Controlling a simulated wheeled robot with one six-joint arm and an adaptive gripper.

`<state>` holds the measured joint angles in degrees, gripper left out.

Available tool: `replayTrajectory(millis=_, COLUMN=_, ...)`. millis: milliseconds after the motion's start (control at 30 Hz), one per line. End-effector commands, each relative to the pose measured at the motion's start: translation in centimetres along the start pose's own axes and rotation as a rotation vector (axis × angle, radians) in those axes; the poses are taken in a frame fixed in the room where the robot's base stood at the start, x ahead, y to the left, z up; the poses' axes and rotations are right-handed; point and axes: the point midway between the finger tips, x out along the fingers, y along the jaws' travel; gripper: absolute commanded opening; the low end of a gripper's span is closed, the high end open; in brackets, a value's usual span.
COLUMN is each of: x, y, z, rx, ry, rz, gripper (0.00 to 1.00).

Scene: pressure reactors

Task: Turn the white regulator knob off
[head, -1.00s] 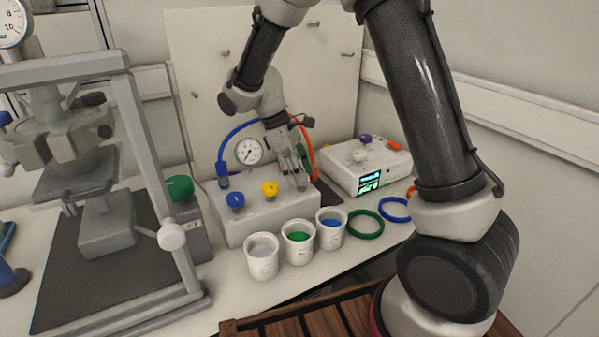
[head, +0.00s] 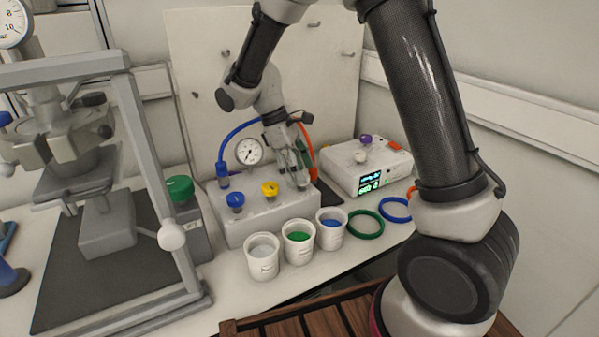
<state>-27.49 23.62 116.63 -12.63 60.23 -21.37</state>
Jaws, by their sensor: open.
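The grey-white regulator block (head: 262,215) stands on the bench with a blue knob (head: 235,200) and a yellow knob (head: 270,188) on top. My gripper (head: 298,182) is open and points down over the block's right end, to the right of the yellow knob. No white knob shows clearly on this block; my fingers cover the spot right of the yellow knob, and I cannot tell whether they touch anything there.
Three cups, with grey (head: 263,256), green (head: 298,241) and blue (head: 331,229) contents, stand before the block. A gauge (head: 249,151) and blue and orange hoses are behind it. Green (head: 366,224) and blue rings lie right. A metal frame (head: 150,170) stands left.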

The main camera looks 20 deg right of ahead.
Motion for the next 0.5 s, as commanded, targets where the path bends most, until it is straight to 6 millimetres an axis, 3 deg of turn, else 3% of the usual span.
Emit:
replayTrajectory(millis=300, x=-6.9, y=0.0, z=-0.1, rx=0.000, ry=0.006, rz=0.003, gripper=0.60)
replayTrajectory(millis=500, x=-10.0, y=0.0, z=-0.1, rx=0.000, ry=0.003, rz=0.002, gripper=0.60)
